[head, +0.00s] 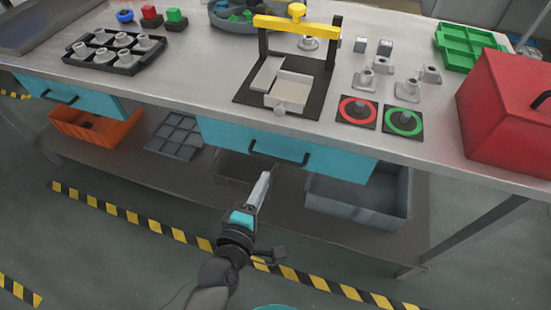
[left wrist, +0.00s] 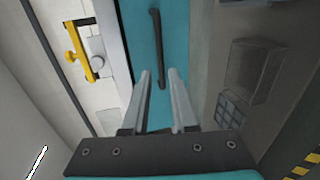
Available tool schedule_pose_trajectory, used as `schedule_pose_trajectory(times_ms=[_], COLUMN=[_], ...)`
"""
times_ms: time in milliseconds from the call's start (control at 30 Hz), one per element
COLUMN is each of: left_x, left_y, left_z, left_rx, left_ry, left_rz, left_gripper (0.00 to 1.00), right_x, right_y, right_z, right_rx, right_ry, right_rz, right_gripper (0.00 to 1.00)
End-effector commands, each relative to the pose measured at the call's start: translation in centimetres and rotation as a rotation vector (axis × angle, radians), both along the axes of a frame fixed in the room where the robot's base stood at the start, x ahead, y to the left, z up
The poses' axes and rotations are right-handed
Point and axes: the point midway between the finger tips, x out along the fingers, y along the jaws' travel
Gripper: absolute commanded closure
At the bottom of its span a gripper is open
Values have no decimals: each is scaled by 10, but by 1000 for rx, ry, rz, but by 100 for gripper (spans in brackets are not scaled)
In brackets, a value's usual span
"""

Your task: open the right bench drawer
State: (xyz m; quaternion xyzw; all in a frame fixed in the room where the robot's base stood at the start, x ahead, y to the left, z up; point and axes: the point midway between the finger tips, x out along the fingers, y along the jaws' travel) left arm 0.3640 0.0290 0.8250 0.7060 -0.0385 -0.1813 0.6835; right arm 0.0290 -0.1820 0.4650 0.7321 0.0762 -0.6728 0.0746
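The right bench drawer (head: 220,134) has a blue front under the bench top's front edge and looks closed. Its dark bar handle (head: 278,157) runs across the front. In the left wrist view the blue front (left wrist: 178,30) fills the middle, with the handle (left wrist: 157,45) running up the picture. My left gripper (head: 265,176) is below and in front of the handle in the head view. In the left wrist view its two fingers (left wrist: 160,73) are apart and empty, with the handle's near end appearing between their tips. I see no contact. My right gripper is not in view.
A second blue drawer (head: 70,97) is at the left. Grey bins (head: 358,196) and an orange bin (head: 98,128) stand on the lower shelf. A red toolbox (head: 508,115) and a black fixture with a yellow clamp (head: 297,22) are on the bench. Floor in front is clear.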

Motion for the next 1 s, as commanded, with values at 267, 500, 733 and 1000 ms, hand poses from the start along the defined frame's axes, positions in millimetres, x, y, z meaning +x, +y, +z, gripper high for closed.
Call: schedule_pose_trajectory(times_ms=[267,500,733,1000], left_x=[50,81,92,92], left_y=[-16,-26,-30,-30], left_z=[-12,-19,-21,-21], left_rx=[1,2,2,2], left_ry=[-1,-1,0,0], left_rz=[1,1,0,0], left_gripper=[74,74,74,75], right_x=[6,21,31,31], right_y=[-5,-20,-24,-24], right_z=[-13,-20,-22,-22], right_rx=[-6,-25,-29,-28], right_ry=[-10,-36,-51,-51], right_rz=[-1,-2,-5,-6], right_gripper=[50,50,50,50])
